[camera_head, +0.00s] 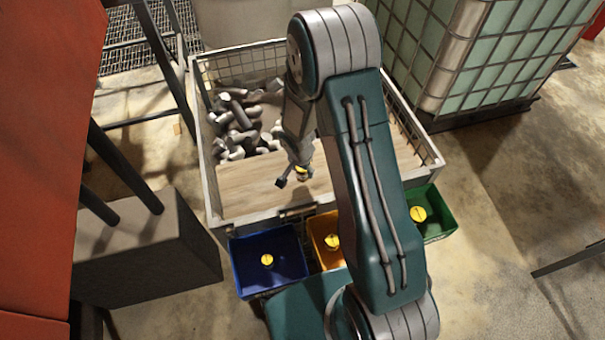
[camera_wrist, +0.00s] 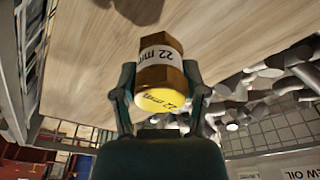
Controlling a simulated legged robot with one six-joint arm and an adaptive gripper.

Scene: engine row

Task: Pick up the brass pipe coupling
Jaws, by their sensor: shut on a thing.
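The brass pipe coupling (camera_wrist: 160,72) is in the wrist view, with a white "22 mm" band around it and a yellow end face also marked "22 mm". My gripper (camera_wrist: 159,97) is shut on it, one finger on each side. In the head view, my gripper (camera_head: 292,177) is over the wooden board in the mesh crate, and only a little yellow of the coupling (camera_head: 302,170) shows. The head view does not show clearly whether the coupling touches the board.
The mesh crate (camera_head: 206,178) holds a heap of grey pipe fittings (camera_head: 238,125) at its left. In front stand a blue bin (camera_head: 283,244), a yellow bin (camera_head: 320,226) and a green bin (camera_head: 440,213), each with a yellow disc. A grey block (camera_head: 150,255) stands at left.

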